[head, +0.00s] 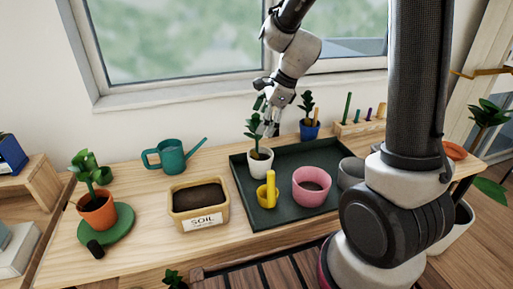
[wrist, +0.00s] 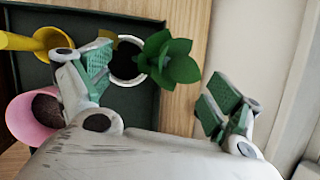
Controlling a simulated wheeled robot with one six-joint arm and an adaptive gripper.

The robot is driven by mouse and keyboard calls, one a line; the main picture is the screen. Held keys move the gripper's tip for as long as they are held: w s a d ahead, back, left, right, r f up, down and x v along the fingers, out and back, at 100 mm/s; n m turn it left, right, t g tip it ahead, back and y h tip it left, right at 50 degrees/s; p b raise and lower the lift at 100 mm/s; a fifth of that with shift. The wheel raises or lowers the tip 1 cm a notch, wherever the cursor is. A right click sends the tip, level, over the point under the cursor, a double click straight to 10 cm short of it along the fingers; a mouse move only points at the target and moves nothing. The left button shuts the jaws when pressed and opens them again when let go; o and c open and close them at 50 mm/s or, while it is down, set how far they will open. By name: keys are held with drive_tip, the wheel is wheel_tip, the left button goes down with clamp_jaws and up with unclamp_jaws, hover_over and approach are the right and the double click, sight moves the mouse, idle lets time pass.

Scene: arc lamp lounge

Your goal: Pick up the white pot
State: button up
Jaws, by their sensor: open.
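The white pot (head: 260,166) holds dark soil and a green leafy plant (head: 252,129), and stands upright at the back left of the dark green tray (head: 240,178). In the wrist view, the white pot (wrist: 128,82) shows as a pale rim around soil, partly hidden by the plant (wrist: 168,57) and my left finger. My gripper (head: 267,122) is open and empty, above and just behind the pot near the plant. In the wrist view, my gripper (wrist: 160,95) has its fingers wide apart, with the pot near the left finger.
A soil box (head: 198,206), teal watering can (head: 172,158) and orange pot (head: 97,210) stand left. The window wall is close behind.

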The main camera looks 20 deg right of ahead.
hover_over(258, 147)
drive_tip(key=w, duration=0.2)
drive_tip(key=f, duration=0.4)
drive_tip(key=shift+w+d+f, duration=0.1)
drive_tip(key=shift+w+f, duration=0.1)
drive_tip(key=shift+f, duration=0.05)
